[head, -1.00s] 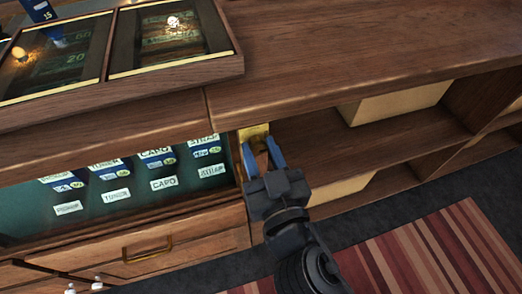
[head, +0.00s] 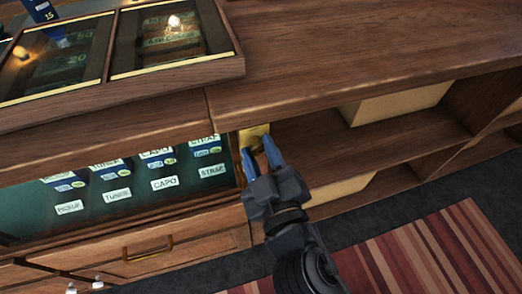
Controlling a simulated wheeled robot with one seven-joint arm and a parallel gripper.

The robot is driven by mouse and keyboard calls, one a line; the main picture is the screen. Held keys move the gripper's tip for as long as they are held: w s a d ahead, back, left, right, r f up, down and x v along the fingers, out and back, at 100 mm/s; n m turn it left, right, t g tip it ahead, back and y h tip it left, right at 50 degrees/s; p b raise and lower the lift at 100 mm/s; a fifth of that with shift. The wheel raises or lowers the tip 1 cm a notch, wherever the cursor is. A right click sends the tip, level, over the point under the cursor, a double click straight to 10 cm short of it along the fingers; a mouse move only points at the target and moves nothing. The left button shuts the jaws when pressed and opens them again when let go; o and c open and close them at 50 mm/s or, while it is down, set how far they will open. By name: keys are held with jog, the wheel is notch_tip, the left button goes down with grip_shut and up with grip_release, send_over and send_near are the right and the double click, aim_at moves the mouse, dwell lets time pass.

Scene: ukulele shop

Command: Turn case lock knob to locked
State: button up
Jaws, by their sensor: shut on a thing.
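The case lock shows as a brass plate (head: 254,134) on the upright post between the lit display case and the open shelves. My gripper (head: 260,160) is at the plate, with its two blue fingers pointing up at it. The fingers are shut on the lock knob, which is mostly hidden between them. Whether the knob stands at locked cannot be seen. The display case (head: 130,215) is left of the gripper, with labelled boxes inside.
The wooden counter top (head: 370,70) overhangs just above the gripper. Open shelves (head: 370,142) with cardboard boxes lie to the right. A drawer with a brass handle (head: 148,253) is below the case. A striped rug (head: 430,255) lies on the dark floor.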

jog(key=n+p, duration=0.1)
jog(key=n, duration=0.4)
jog(key=shift+a+n, duration=0.1)
jog(key=shift+n, duration=0.3)
jog(key=n, duration=0.3)
jog(key=n+p, duration=0.1)
jog(key=n, duration=0.1)
jog(key=shift+s+f+n, duration=0.1)
jog(key=shift+f+n, duration=0.1)
jog(key=shift+n, duration=0.2)
jog(key=o, duration=1)
jog(key=b+v, duration=0.2)
jog(key=v, duration=0.5)
jog(key=shift+s, duration=0.4)
